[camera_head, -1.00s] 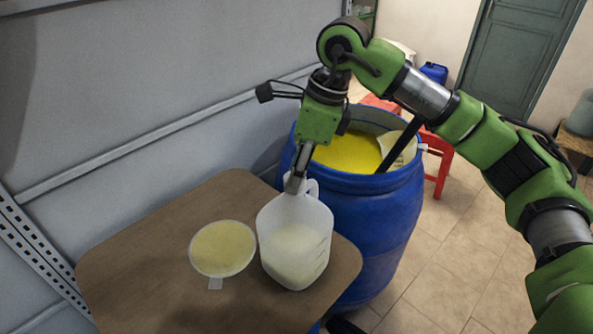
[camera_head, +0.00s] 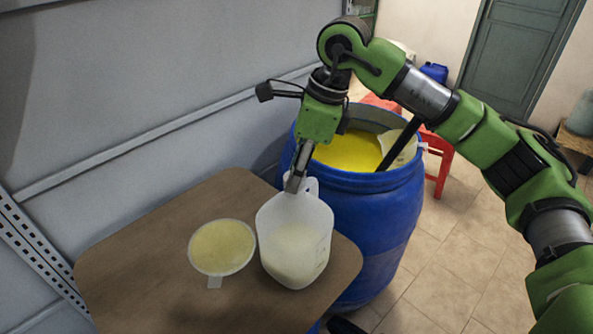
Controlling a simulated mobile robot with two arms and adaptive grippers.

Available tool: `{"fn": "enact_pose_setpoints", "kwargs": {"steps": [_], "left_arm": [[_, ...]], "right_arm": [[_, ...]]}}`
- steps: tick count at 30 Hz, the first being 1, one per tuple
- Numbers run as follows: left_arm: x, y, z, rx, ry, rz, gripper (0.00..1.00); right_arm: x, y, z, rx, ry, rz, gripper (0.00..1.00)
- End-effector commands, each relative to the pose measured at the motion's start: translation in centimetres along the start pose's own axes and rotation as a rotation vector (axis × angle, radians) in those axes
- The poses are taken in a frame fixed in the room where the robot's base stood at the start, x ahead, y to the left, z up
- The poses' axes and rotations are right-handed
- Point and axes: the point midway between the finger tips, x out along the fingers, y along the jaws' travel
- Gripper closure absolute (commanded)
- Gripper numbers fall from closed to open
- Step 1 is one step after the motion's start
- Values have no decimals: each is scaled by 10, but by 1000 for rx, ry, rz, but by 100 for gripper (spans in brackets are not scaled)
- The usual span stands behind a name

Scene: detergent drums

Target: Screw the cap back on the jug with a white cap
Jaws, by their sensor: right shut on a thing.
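A translucent open-topped jug (camera_head: 293,245) stands upright on the brown table and holds pale liquid. My right gripper (camera_head: 293,184) points down at the jug's back rim, by its handle (camera_head: 313,186). It is shut on the jug there, though its fingertips partly hide the exact contact. I see no white screw cap on this jug or beside it. My left gripper is not in view.
A round shallow vessel (camera_head: 222,246) with pale yellow contents sits left of the jug on the table (camera_head: 150,240). A blue drum (camera_head: 375,225) of yellow liquid stands behind, with a pale jug (camera_head: 402,150) and dark stick in it. The table's left is clear.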

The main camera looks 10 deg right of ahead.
Motion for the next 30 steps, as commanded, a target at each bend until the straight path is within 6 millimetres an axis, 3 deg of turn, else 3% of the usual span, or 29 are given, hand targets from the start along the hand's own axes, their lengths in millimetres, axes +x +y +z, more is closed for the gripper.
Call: {"fn": "enact_pose_setpoints", "kwargs": {"steps": [5, 21, 30], "left_arm": [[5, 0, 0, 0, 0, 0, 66], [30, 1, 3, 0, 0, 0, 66], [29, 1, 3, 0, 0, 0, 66]], "right_arm": [[3, 1, -1, 42, 3, -11, 76], [4, 3, -1, 457, 5, -124, 76], [4, 3, -1, 483, 6, -130, 76]]}}
